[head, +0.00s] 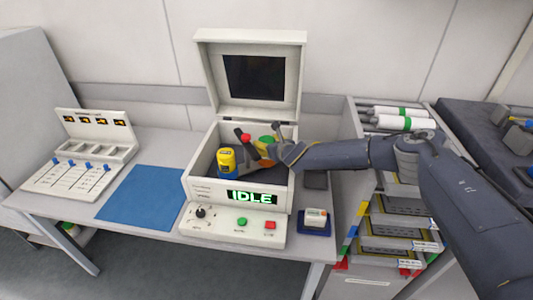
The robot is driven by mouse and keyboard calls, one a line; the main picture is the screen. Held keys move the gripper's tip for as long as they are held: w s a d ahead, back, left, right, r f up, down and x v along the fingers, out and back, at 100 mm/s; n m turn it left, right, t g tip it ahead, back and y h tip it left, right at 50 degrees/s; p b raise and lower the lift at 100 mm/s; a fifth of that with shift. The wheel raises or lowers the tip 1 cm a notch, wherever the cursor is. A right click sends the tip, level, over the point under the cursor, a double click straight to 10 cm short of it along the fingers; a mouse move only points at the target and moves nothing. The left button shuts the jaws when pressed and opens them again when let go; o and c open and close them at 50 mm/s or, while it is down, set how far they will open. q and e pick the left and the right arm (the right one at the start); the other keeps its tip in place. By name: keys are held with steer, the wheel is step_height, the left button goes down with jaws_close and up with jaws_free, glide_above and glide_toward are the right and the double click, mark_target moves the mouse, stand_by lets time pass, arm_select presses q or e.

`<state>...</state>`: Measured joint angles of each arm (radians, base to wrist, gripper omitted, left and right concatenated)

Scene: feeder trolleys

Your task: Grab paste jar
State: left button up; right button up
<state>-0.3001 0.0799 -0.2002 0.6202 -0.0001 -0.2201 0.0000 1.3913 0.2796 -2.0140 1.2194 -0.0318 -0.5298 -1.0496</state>
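The open white machine (188,185) has its lid raised and holds several coloured parts. A yellow container (227,160) in a blue holder is at the left inside. A green-topped item (266,140) is at the right inside, beside orange and red parts. I cannot tell for sure which is the paste jar. My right gripper (264,153) reaches into the machine from the right, close by the green-topped item. Its fingers are small and partly hidden, so whether it grips anything is unclear. My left gripper is not in view.
The machine's display reads IDLE above a control panel (232,226). A small white item (315,217) sits on a blue pad at the right. A blue mat (142,197) lies clear at the left, beside a white labelled rack (82,155). A shelf trolley (400,215) stands right.

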steer(key=shift+r, duration=0.1)
steer(key=c, duration=0.9)
